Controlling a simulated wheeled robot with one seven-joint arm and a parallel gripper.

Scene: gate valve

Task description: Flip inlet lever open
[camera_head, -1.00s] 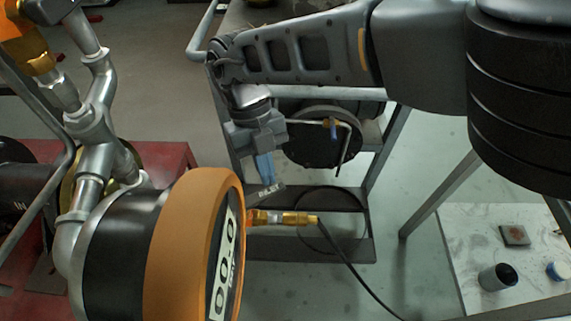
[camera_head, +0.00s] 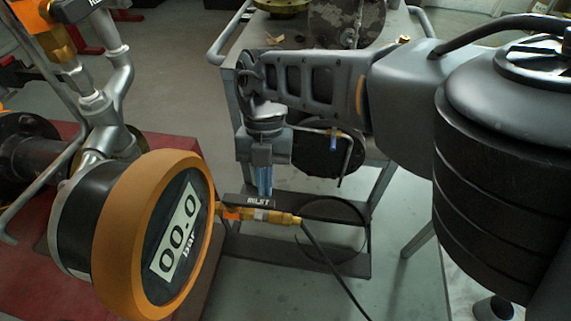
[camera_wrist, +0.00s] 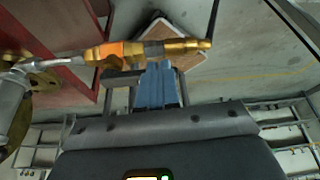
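The inlet lever (camera_head: 246,201), a dark bar with white lettering partly hidden, lies just above the brass inlet fitting (camera_head: 262,214) in the head view. In the wrist view the lever (camera_wrist: 122,77) is a dark plate below the orange-and-brass fitting (camera_wrist: 130,51). My gripper (camera_head: 264,188) points down with its blue fingers side by side, looking shut. The fingertips (camera_wrist: 155,72) are close to the lever's right part. I cannot tell whether they touch it, and nothing clearly shows between them.
An orange-rimmed gauge (camera_head: 170,235) reading 00.0 bar stands left of the lever. A dark hose (camera_head: 335,268) runs from the fitting. A metal cart (camera_head: 350,215) stands behind, and a red stand (camera_head: 40,255) is at left.

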